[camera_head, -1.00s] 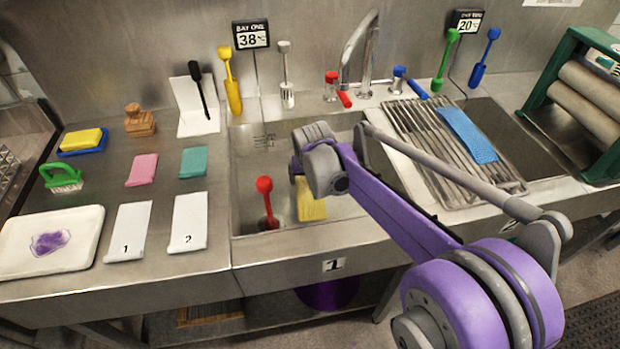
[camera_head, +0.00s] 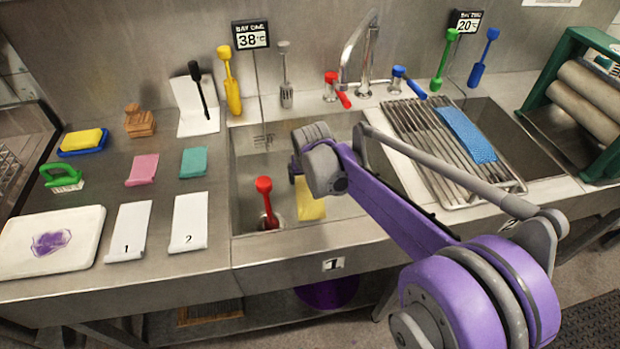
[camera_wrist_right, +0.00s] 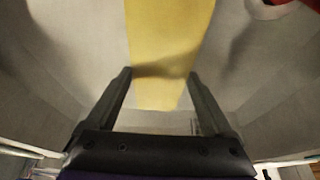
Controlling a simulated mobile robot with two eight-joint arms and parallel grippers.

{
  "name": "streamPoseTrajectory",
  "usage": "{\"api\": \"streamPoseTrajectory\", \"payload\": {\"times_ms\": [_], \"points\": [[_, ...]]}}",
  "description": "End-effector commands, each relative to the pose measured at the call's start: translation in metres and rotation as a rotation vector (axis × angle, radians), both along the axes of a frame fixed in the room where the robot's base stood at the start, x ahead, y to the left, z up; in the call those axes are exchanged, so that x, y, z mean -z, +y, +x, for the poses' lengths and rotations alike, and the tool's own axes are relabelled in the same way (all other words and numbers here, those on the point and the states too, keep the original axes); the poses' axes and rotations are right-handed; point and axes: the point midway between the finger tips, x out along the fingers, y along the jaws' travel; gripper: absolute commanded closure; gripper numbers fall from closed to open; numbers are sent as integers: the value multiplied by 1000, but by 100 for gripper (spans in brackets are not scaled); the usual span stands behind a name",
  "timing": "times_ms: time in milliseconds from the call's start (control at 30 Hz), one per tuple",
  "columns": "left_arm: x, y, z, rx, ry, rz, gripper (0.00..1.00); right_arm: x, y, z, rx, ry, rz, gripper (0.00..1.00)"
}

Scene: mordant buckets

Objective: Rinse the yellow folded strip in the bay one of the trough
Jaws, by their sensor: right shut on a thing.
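The yellow folded strip (camera_head: 311,207) hangs inside bay one (camera_head: 248,208) of the trough, the left basin, below the 38-degree display. My right gripper (camera_wrist_right: 160,75) is shut on the strip, which runs between its two fingers in the right wrist view (camera_wrist_right: 165,35). In the head view my right wrist covers the strip's upper part and the fingertips. Whether the strip's lower end touches water or the basin floor I cannot tell. My left gripper is not in view.
A red plunger (camera_head: 264,200) stands in bay one, left of the strip. A rack with a blue strip (camera_head: 466,135) lies to the right. The faucet (camera_head: 362,55) rises behind. Numbered white cards (camera_head: 130,230) and a white tray (camera_head: 50,240) lie on the left counter.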

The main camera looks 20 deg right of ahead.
Motion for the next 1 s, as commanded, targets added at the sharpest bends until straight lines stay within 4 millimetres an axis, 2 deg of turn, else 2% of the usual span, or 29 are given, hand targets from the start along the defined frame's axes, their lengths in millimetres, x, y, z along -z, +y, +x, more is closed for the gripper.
{"api": "streamPoseTrajectory", "payload": {"times_ms": [467,1000], "points": [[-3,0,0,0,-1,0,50,0,-9,-14,0,0,-1,74],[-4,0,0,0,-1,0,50,0,0,0,0,0,0,74]]}}
